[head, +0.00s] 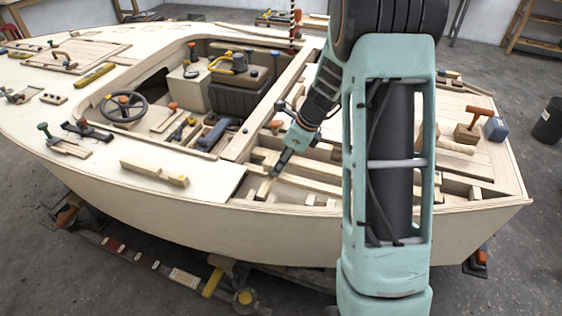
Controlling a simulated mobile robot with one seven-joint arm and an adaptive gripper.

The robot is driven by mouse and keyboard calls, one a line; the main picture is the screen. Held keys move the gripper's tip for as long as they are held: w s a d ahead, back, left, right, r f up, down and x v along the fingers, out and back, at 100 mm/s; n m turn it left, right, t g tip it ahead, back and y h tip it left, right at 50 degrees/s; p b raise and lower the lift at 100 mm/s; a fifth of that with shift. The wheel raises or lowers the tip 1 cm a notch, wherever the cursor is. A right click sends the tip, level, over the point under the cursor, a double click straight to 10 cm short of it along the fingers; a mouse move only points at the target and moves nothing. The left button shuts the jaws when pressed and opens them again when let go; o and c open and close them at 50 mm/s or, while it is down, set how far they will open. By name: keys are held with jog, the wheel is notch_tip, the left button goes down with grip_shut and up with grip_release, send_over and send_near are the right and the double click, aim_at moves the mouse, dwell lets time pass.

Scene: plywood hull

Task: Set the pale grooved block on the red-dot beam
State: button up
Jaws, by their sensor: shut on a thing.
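My gripper (279,166) reaches down into the open hull section right of the cockpit. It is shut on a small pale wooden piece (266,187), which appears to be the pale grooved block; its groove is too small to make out. The piece is low among the pale beams (315,184), and I cannot tell whether it touches one. No red dot can be made out on any beam, so I cannot tell which is the red-dot beam. My arm hides part of the beams on the right.
A steering wheel (124,108) and a dark seat box (240,92) stand in the cockpit. The hull's near edge runs below the gripper.

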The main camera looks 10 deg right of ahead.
jog(key=shift+f, duration=0.3)
jog(key=o, duration=1.2)
jog(key=shift+r, duration=0.1)
jog(key=v, duration=1.2)
